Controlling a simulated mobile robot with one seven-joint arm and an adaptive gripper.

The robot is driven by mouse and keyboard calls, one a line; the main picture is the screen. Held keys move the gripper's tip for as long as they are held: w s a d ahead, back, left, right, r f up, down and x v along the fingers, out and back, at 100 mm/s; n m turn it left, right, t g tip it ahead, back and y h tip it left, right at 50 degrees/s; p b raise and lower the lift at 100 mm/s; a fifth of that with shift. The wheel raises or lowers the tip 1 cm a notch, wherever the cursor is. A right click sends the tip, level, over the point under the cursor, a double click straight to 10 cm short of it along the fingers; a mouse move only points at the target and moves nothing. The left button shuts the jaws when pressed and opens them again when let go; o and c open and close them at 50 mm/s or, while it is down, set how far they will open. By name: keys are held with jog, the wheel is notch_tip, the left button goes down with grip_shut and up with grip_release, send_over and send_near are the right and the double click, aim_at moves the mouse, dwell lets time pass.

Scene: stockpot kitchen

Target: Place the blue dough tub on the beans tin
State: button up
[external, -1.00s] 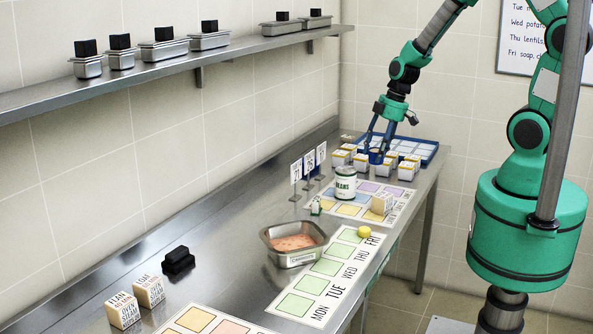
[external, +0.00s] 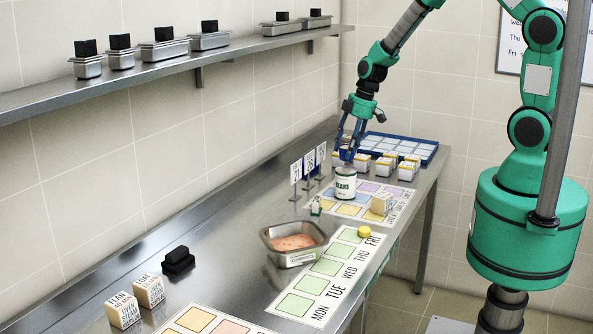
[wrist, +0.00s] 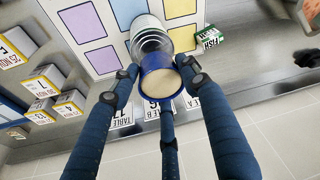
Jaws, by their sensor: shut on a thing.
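The blue dough tub (wrist: 158,84) shows its blue wall and a cream round face in the wrist view. My gripper (wrist: 160,88) is shut on it, with dark blue fingers around it. In the external view my gripper (external: 348,151) holds the tub (external: 346,156) over or just behind the beans tin (external: 344,184). The tin is white with a green label and stands upright on a coloured mat. In the wrist view the tin (wrist: 151,40) is partly hidden behind the tub. I cannot tell whether tub and tin touch.
Table number signs (external: 309,164) stand close left of the tin. Small date-labelled boxes (external: 388,166) and a blue tray (external: 408,147) lie behind it to the right.

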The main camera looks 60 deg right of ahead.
jog(key=shift+f, duration=1.7)
jog(key=shift+f, duration=0.15)
jog(key=o, duration=1.2)
jog(key=shift+o, duration=0.2)
jog(key=shift+r, duration=0.45)
jog(key=v, duration=1.1)
jog(key=shift+r, duration=0.15)
